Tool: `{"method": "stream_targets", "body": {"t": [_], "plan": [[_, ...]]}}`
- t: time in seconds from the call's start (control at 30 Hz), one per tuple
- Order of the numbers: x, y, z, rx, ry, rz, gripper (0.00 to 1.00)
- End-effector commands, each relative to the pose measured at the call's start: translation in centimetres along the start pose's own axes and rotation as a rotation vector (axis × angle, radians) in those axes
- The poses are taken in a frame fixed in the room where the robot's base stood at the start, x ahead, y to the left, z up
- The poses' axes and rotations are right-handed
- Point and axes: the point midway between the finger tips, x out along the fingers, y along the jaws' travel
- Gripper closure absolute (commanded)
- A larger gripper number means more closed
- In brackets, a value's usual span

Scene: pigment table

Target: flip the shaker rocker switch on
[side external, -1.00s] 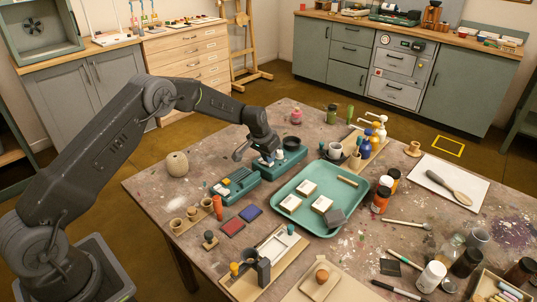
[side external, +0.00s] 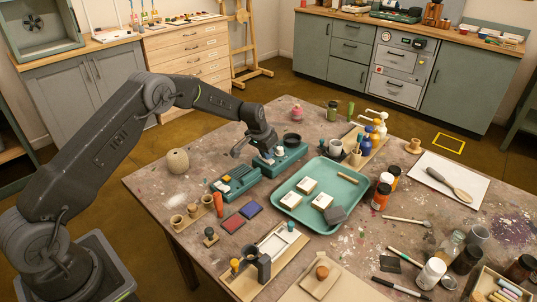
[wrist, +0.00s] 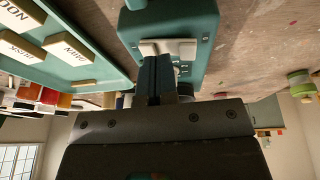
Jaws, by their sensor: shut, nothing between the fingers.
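The shaker is a teal box with a dark round cup holder on top (side external: 302,149), at the back middle of the table in the side view. In the wrist view its teal housing (wrist: 172,22) fills the top centre. In the side view my gripper (side external: 265,156) is over the left end of the shaker. The fingers hide part of the panel.
A teal tray (side external: 303,221) with pale blocks lies to the right of the shaker. A teal box with several keys (side external: 235,184) stands to its left. Bottles (side external: 367,143) and cups stand behind the tray. A round tan pot (side external: 177,162) is at the far left.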

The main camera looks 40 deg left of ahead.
Motion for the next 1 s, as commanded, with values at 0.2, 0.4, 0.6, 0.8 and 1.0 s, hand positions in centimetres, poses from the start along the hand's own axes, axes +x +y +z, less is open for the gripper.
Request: {"method": "stream_targets", "body": {"t": [0.2,0.4,0.6,0.8,1.0], "plan": [[-0.1,0.0,0.0,0.0,0.0,0.0,1.0],[-1.6,0.3,-0.6,0.0,0.003,0.0,1.0],[-5.7,1.2,-1.3,0.001,0.004,0.0,1.0],[-9.9,2.4,-1.2,0.002,0.002,0.0,1.0],[-12.6,3.2,-1.1,0.0,0.001,0.0,1.0]]}}
